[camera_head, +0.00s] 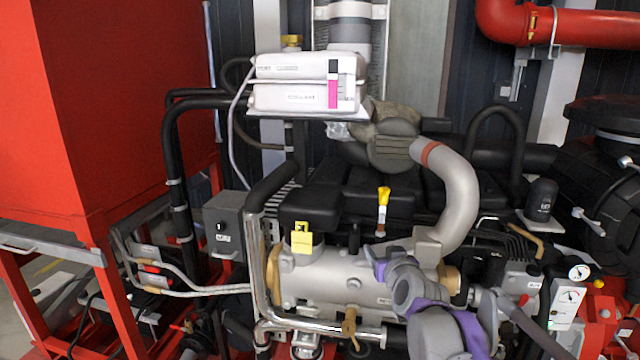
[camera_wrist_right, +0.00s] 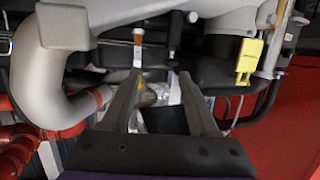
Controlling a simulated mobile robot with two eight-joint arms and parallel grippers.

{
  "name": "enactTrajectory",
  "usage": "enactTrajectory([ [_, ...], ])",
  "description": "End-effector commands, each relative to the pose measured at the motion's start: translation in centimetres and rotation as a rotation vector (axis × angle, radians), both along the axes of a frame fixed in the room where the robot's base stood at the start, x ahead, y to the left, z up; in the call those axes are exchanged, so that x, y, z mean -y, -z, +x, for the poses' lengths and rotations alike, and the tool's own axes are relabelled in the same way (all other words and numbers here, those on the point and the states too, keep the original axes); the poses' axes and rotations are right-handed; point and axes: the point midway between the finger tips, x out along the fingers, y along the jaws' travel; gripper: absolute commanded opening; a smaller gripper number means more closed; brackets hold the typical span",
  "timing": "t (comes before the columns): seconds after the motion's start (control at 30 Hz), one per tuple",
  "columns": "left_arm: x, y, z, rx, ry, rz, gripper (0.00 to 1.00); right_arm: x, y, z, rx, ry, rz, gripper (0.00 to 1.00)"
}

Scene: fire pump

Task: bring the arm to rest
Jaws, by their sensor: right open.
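My right arm (camera_head: 450,328), grey with purple bands, comes up from the bottom right of the head view and reaches in front of the grey engine body. Its fingertips are hard to make out there. In the right wrist view my right gripper (camera_wrist_right: 160,75) shows two dark fingers spread apart with nothing held between them. Beyond the fingers are dark engine parts. The yellow-topped dipstick (camera_head: 383,210) stands above and behind the wrist in the head view. Its shaft also shows close to the left finger in the wrist view (camera_wrist_right: 138,42). My left gripper is not in view.
A yellow tag (camera_head: 302,240) hangs on the engine, left of my arm. A large grey elbow pipe (camera_head: 460,195) curves down close behind it. Gauges (camera_head: 569,296) stand to the right. A white coolant tank (camera_head: 305,85) sits above, and a red tank (camera_head: 120,100) fills the left.

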Motion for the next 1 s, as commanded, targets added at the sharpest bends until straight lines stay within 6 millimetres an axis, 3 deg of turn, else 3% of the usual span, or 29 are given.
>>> enactTrajectory([
  [0.03,0.0,0.0,0.0,0.000,0.000,0.000,0.50,-0.8,1.9,-3.3,-0.071,-0.026,0.003,0.60],
  [0.3,0.0,0.0,0.0,0.000,0.000,0.000,0.50,-2.4,13.7,-20.5,-0.473,-0.076,0.010,0.60],
  [0.5,0.0,0.0,0.0,0.000,0.000,0.000,0.50,-1.6,21.4,-31.4,-0.713,-0.035,-0.003,0.60],
  [0.6,0.0,0.0,0.0,0.000,0.000,0.000,0.50,-1.2,23.8,-34.9,-0.789,-0.011,-0.009,0.60],
  [0.7,0.0,0.0,0.0,0.000,0.000,0.000,0.50,-0.8,25.3,-36.9,-0.833,0.005,-0.013,0.60],
  [1.0,0.0,0.0,0.0,0.000,0.000,0.000,0.50,-0.7,25.8,-37.6,-0.851,0.013,-0.014,0.60],
])
